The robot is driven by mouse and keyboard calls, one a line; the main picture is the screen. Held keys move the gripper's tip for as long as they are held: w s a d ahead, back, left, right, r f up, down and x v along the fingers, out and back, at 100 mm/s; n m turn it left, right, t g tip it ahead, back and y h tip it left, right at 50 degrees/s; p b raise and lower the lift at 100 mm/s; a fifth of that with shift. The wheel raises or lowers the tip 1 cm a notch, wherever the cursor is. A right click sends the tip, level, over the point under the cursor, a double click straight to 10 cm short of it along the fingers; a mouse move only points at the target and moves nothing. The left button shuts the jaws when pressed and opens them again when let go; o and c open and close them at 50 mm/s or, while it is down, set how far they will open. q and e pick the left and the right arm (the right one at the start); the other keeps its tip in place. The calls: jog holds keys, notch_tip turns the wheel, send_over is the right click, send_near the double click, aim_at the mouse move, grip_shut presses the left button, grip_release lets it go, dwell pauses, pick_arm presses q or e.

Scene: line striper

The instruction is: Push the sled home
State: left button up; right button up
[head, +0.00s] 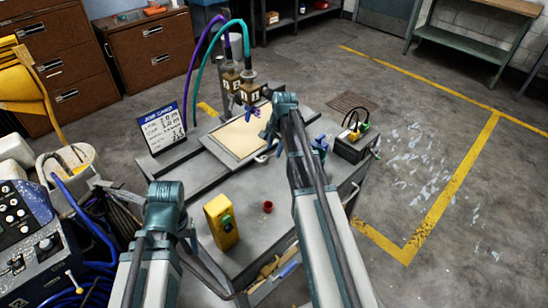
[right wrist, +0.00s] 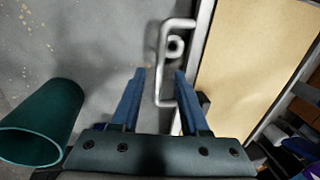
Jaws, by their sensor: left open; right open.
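The sled carries a flat tan panel (head: 238,137) in a grey frame on the grey workbench (head: 190,187). Its bare metal pull handle (right wrist: 163,62) shows in the right wrist view along the panel's left edge. My right gripper (right wrist: 160,74) is open and empty. Its two blue fingers point at the handle, and the handle's lower end shows between them, close to the right finger. I cannot tell whether they touch. In the head view my right arm hides most of this gripper. My left arm (head: 163,205) is at the lower left; its gripper does not show.
Two nozzles (head: 249,92) with purple and teal hoses stand over the sled's far end. A job card (head: 164,130), a yellow box (head: 221,222), a red cup (head: 268,207) and a black box (head: 352,146) stand on the bench. Floor at right is open.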

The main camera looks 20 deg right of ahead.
jog(key=shift+w+f, duration=0.1)
jog(key=shift+f, duration=0.5)
grip_shut()
dwell(1.1)
